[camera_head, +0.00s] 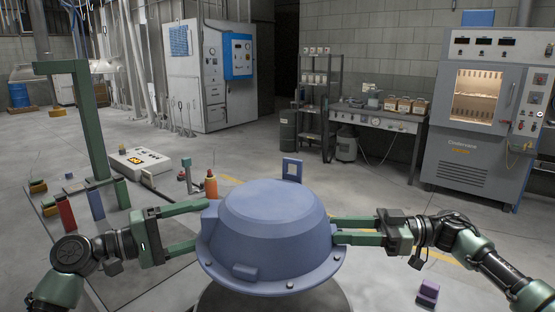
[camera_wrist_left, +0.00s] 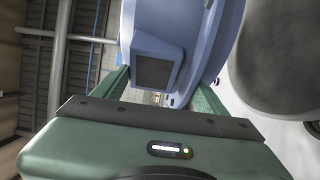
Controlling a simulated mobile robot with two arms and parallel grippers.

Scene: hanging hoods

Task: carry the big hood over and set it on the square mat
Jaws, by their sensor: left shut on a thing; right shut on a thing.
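The big hood (camera_head: 268,228) is a blue dome with a wide flange and bolts along its lower rim. It is upright in front of me in the head view, and its blue side with a dark square face shows in the left wrist view (camera_wrist_left: 157,65). My left gripper (camera_head: 203,226) is shut on the hood's left side. My right gripper (camera_head: 336,229) is shut on its right side. I cannot make out the square mat in either view; the hood hides the area behind and below it.
A green post frame (camera_head: 96,130), a control box (camera_head: 140,160), an orange bottle-like thing (camera_head: 211,186) and small coloured blocks stand at the left. A blue upright plate (camera_head: 292,169) shows just behind the hood. Open floor stretches beyond.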

